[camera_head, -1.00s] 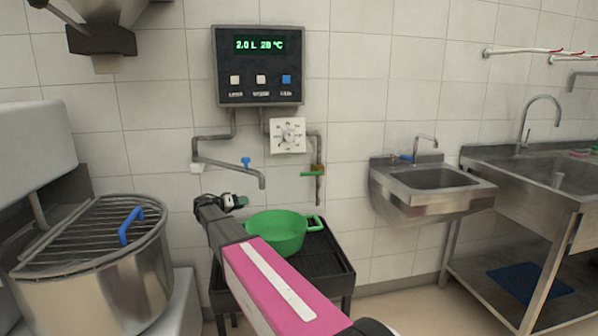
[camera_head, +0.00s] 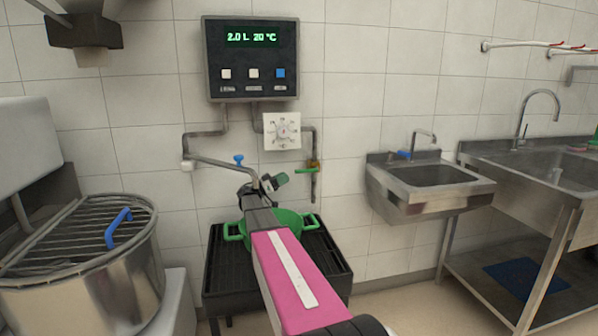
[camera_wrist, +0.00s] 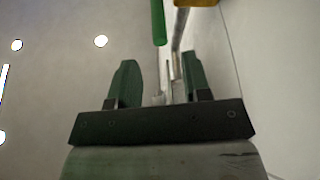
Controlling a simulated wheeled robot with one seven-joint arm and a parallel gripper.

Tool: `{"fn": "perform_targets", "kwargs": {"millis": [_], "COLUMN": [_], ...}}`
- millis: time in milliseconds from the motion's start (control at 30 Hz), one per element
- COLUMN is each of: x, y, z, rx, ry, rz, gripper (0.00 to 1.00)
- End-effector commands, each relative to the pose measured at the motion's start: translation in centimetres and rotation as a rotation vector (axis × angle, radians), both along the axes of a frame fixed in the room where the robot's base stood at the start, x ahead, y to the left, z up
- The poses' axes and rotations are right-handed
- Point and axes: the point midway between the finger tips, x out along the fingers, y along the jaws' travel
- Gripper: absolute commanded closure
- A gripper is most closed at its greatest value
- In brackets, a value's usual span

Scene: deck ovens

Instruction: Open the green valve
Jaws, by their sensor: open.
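The green valve is a small green lever (camera_head: 305,170) on a brass body (camera_head: 313,163), on the wall pipe right of the white dial. In the wrist view the green lever (camera_wrist: 158,22) shows at the top, beyond the fingertips, with the brass body (camera_wrist: 195,2) to its right. My gripper (camera_head: 268,183) is in front of the wall, left of the valve and slightly lower. Its two dark green fingers (camera_wrist: 160,85) are spread apart, with nothing held between them. My arm hides part of the green pot.
A green pot (camera_head: 233,237) stands on a black slatted stand (camera_head: 225,272) below my arm. A blue-handled tap (camera_head: 238,159) with a spout is left of my gripper. A mixer bowl (camera_head: 90,285) is at left and a small steel sink (camera_head: 430,185) at right.

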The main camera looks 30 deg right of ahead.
Motion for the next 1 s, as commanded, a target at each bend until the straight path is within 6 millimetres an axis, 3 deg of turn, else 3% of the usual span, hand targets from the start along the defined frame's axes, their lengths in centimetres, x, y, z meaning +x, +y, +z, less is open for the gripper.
{"fn": "perform_targets", "kwargs": {"millis": [200,400,867,900,1000], "x": [-0.7,-1.1,-1.3,-1.3,-1.3], "y": [-3.7,-6.2,-7.4,-7.4,-7.4], "z": [1.6,2.5,3.0,3.0,3.0], "rx": [0.001,0.002,0.003,0.003,0.003], "ry": [0.000,0.002,0.002,0.002,0.002], "rz": [-0.001,0.000,0.001,0.001,0.001], "gripper": [0.56,0.56,0.56,0.59,0.92]}}
